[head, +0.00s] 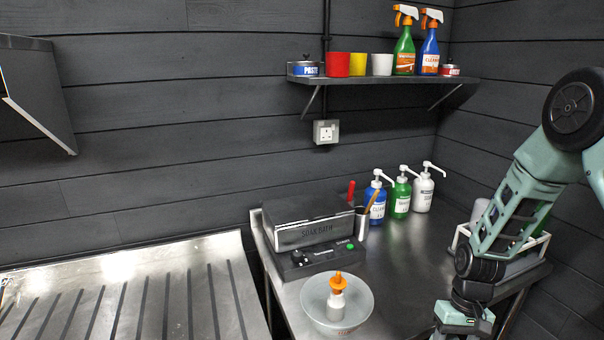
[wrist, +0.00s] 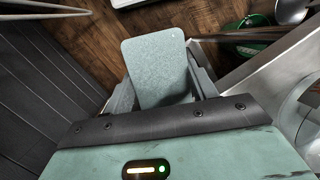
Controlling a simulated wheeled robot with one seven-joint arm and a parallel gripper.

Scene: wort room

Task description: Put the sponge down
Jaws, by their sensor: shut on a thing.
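A pale grey-green rectangular sponge (wrist: 158,68) is in the wrist view, upright in the picture between the two fingers of my gripper (wrist: 163,92). The gripper is shut on it. Wooden floor shows behind the sponge, with a metal edge to its right. In the head view my gripper (head: 463,322) is at the bottom right, by the front edge of the steel counter (head: 395,270). Its fingertips and the sponge are out of that picture.
A bowl (head: 318,320) holding an orange-topped bottle (head: 337,296) stands at the counter's front. Behind are a dark SOAK BATH box (head: 312,228), a metal cup (head: 362,222) and pump bottles (head: 401,196). A white rack (head: 541,243) stands right, partly behind my arm. Mid-counter is clear.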

